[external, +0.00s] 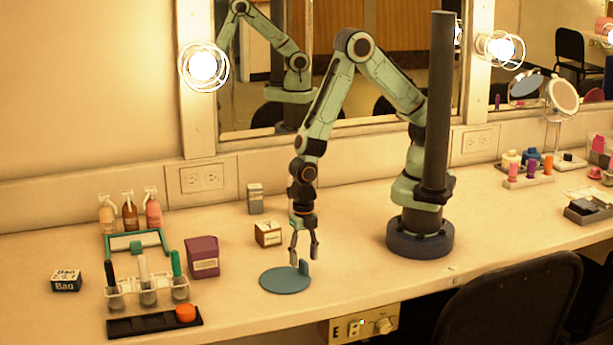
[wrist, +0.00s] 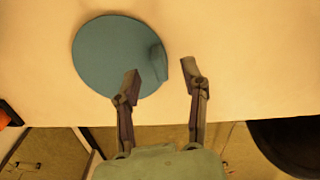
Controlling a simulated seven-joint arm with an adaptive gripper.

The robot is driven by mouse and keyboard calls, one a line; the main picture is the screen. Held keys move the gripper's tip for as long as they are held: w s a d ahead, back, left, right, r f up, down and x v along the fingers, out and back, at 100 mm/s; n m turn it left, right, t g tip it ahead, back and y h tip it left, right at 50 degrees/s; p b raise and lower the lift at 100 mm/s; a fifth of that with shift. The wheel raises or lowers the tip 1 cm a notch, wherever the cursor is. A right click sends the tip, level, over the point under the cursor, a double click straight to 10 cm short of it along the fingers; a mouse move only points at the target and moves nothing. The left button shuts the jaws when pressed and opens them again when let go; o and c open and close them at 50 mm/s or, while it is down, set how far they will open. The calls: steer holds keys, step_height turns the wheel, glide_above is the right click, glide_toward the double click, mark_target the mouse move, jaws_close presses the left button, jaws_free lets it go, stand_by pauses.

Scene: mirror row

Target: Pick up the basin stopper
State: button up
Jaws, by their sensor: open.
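The basin stopper (external: 284,281) is a flat blue-green disc with a small upright tab at its right edge. It lies on the counter near the front edge. In the wrist view the stopper (wrist: 112,52) fills the upper left, with its tab at the right side of the disc. My gripper (external: 304,259) points down just above the stopper, close to the tab. In the wrist view my gripper (wrist: 162,77) is open and empty. Its left finger overlaps the disc in the picture, and its right finger is over bare counter. The tab appears near the gap between the fingers.
A small box (external: 268,234) stands behind the stopper, and a purple box (external: 202,257) stands to its left. A rack of tubes (external: 147,290) and a black tray with an orange disc (external: 186,313) are at the front left. The counter right of the stopper is clear.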

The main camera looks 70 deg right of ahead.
steer(key=shift+f, duration=1.1)
jaws_close()
steer(key=shift+r, duration=0.1)
